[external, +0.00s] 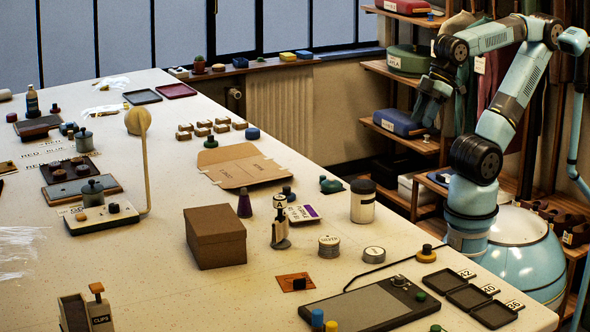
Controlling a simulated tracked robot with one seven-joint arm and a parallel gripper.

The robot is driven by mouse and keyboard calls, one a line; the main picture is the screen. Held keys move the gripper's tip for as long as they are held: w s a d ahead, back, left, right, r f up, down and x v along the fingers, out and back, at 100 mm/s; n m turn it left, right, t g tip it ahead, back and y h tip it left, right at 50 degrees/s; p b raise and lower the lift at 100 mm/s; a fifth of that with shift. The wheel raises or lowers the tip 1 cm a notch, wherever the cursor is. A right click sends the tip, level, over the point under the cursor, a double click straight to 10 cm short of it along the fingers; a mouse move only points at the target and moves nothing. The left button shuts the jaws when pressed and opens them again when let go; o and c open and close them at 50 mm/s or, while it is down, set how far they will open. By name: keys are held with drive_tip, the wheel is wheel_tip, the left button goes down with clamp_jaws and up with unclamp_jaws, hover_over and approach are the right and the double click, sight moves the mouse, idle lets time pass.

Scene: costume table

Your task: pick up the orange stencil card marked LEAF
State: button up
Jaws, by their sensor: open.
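An orange card (288,279) lies flat on the near middle part of the long pale table. A small dark knob or block stands on it. Its marking is too small to read, so I cannot confirm LEAF. My gripper (419,124) hangs at the end of my folded arm, to the right of the table and well away from the card. It is open, and I see nothing held in it. Its fingers are small and dark here.
A brown box (216,239) stands left of the card, and a stamp-like stand (280,230) is behind it. A silver tin (329,248) is at its right. A dark tablet-like panel (370,308) lies close in front on the right. Shelves (405,138) stand behind my arm.

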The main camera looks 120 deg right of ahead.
drive_tip(key=shift+c, duration=0.3)
drive_tip(key=w+a+f+n+h, duration=0.1)
drive_tip(key=w+n+h, duration=0.1)
drive_tip(key=w+n, duration=0.5)
drive_tip(key=w+a+f+n+t+h, duration=0.1)
drive_tip(key=w+a+n+h, duration=0.2)
drive_tip(key=w, duration=0.7)
drive_tip(key=w+f+n+h, duration=0.2)
drive_tip(key=w+n, duration=0.4)
drive_tip(key=w, duration=0.3)
drive_tip(key=n+t+y, duration=0.4)
drive_tip(key=n+t, duration=0.2)
drive_tip(key=n, duration=1.1)
approach(305, 278)
drive_tip(key=v, duration=0.4)
drive_tip(key=shift+s+f, duration=0.15)
drive_tip(key=shift+f, duration=0.25)
drive_tip(key=shift+w+a+f, duration=0.1)
drive_tip(key=shift+w+f, duration=0.05)
drive_tip(key=shift+w, duration=0.05)
drive_tip(key=x, duration=0.9)
drive_tip(key=r+x, duration=0.1)
drive_tip(key=x, duration=0.3)
drive_tip(key=shift+w+d+f, duration=0.1)
drive_tip(key=shift+w+d, duration=0.1)
drive_tip(key=shift+w, duration=0.15)
